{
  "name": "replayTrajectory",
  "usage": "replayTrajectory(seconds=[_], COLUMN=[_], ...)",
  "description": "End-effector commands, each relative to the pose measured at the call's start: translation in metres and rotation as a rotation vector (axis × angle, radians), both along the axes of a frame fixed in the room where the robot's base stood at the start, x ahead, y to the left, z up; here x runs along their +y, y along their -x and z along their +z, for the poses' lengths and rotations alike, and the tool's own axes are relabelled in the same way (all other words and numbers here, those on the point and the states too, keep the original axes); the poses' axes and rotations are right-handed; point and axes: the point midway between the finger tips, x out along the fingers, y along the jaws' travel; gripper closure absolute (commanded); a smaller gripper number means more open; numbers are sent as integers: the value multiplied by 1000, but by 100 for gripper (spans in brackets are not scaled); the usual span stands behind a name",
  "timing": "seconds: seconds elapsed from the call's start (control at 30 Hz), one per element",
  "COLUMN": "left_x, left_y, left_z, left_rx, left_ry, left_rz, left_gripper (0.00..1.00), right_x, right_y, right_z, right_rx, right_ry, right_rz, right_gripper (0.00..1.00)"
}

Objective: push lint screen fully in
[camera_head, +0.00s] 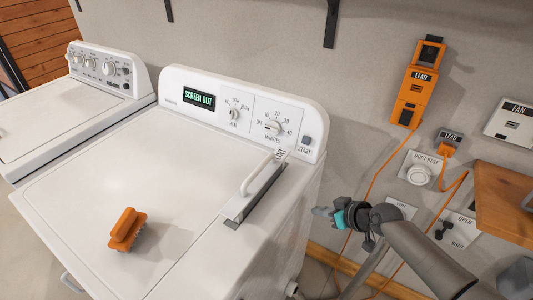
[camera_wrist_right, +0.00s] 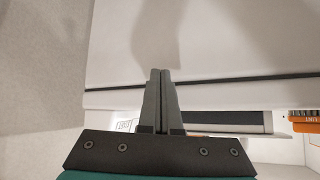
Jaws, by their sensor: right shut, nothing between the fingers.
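The lint screen (camera_head: 252,188), a white piece with a raised bar handle and a LINT tag at its far end, stands up out of a dark slot (camera_head: 262,194) at the right edge of the white dryer top (camera_head: 110,190). The dryer display (camera_head: 199,97) reads SCREEN OUT. My right gripper (camera_head: 322,212) is to the right of the dryer, apart from the screen. In the right wrist view its fingers (camera_wrist_right: 160,75) are together and empty, in front of white surfaces. My left gripper is not in view.
An orange brush (camera_head: 126,229) lies on the dryer top. A second white machine (camera_head: 50,120) stands at left. On the wall at right are an orange LEAD box (camera_head: 415,85), orange cords (camera_head: 380,165) and a DUCT REST plate (camera_head: 420,170). A wooden shelf (camera_head: 500,200) juts in at right.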

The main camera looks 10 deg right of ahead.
Motion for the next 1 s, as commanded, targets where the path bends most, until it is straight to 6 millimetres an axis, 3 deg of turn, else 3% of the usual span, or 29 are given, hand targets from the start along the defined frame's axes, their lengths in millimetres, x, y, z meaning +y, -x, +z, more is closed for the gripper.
replayTrajectory(seconds=[0.03, 0.1, 0.2, 0.3, 0.4, 0.57, 1.0], left_x=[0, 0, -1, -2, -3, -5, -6], left_y=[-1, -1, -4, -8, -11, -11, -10], left_z=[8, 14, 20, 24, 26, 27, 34], left_rx=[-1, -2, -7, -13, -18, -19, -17], left_ry=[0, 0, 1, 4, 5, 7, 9], left_rz=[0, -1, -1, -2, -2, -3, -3], left_gripper=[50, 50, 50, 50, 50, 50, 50], right_x=[8, 23, 44, 62, 72, 81, 128], right_y=[-14, -24, -27, -23, -18, -18, -65], right_z=[46, 97, 157, 197, 220, 227, 196], right_rx=[-55, -118, -187, -233, -258, -269, -269], right_ry=[-14, -39, -67, -83, -92, -101, -102], right_rz=[57, 140, 254, 344, 399, 423, 420], right_gripper=[100, 100, 100, 100, 100, 100, 100])
